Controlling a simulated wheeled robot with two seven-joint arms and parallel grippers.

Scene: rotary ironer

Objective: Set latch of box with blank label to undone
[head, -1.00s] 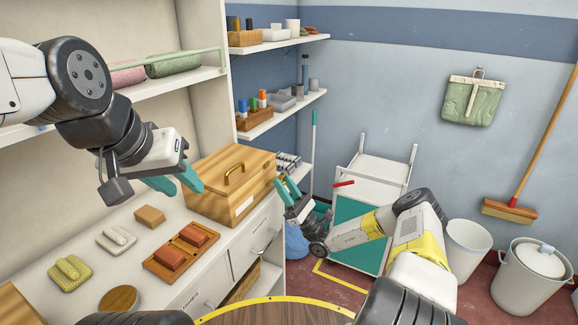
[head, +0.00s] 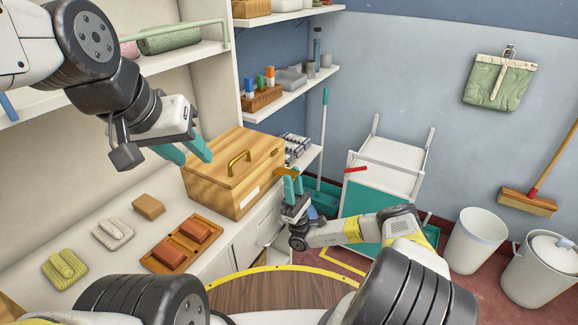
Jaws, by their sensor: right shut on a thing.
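A gold-brown latch piece (head: 286,173) shows at the box's right end. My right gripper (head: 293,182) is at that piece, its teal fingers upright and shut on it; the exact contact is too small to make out. My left gripper (head: 188,152) is open and empty, above the counter and left of the box.
A brown tray with red blocks (head: 183,244), a tan block (head: 148,206) and two brushes (head: 112,233) lie on the counter left of the box. A white trolley (head: 385,185) stands behind my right arm. A round wooden table (head: 270,292) is in front.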

